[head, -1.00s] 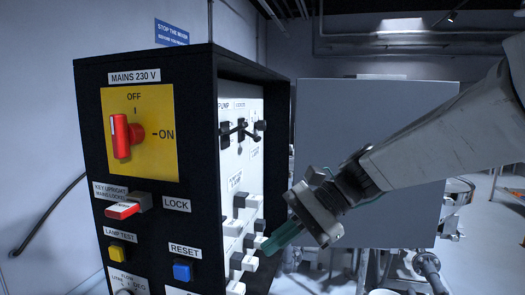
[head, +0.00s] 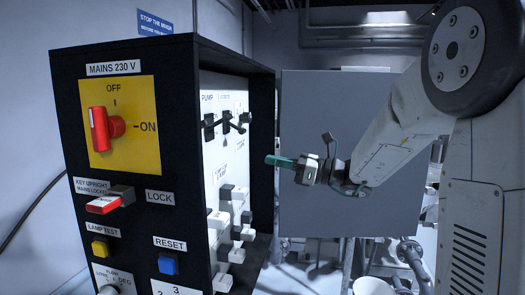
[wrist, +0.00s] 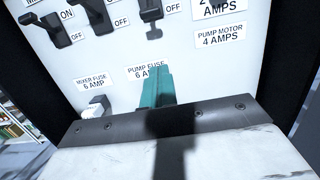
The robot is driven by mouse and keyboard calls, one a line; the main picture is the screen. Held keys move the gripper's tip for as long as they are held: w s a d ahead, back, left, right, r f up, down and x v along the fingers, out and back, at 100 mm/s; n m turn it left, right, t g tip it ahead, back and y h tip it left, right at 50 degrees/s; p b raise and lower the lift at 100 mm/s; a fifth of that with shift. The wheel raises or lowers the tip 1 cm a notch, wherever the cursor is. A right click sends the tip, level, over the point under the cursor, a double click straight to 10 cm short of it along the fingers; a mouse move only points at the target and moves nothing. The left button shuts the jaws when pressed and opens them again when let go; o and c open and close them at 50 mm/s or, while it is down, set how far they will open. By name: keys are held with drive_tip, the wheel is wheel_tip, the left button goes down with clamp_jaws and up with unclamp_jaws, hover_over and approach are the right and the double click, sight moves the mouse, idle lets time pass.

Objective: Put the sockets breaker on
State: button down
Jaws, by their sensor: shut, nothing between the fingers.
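A row of small black lever switches (head: 226,122) sits on the white panel (head: 236,85) in the side of the black cabinet. The left label above them reads PUMP; the others are too small to read, so I cannot tell which one is the sockets breaker. In the wrist view, black levers (wrist: 150,14) stand along the top edge, with OFF labels beside them. My gripper (head: 270,160) has teal fingers, shut and empty, pointing left at the panel and lower than the levers. The fingers (wrist: 157,80) cover part of the PUMP FUSE label in the wrist view.
The cabinet front (head: 65,130) carries a red mains switch (head: 105,128), a red key (head: 103,205), a yellow button (head: 100,247) and a blue button (head: 168,264). White fuse blocks (head: 218,220) stick out below the levers. A grey board (head: 345,100) stands behind my gripper.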

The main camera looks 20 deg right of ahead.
sight(235, 127)
drive_tip(key=x, duration=0.8)
drive_tip(key=shift+w+a, duration=0.1)
drive_tip(key=shift+a, duration=0.15)
drive_tip(key=shift+s+d+r, duration=0.1)
drive_tip(key=shift+d+r, duration=0.05)
drive_tip(key=shift+r, duration=0.5)
drive_tip(key=shift+s+d+r, duration=0.1)
drive_tip(key=shift+d+r, duration=0.1)
drive_tip(key=shift+r, duration=0.4)
drive_tip(key=shift+s+d+r, duration=0.1)
drive_tip(key=shift+d+r, duration=0.05)
drive_tip(key=shift+r, duration=0.5)
drive_tip(key=shift+d, duration=0.2)
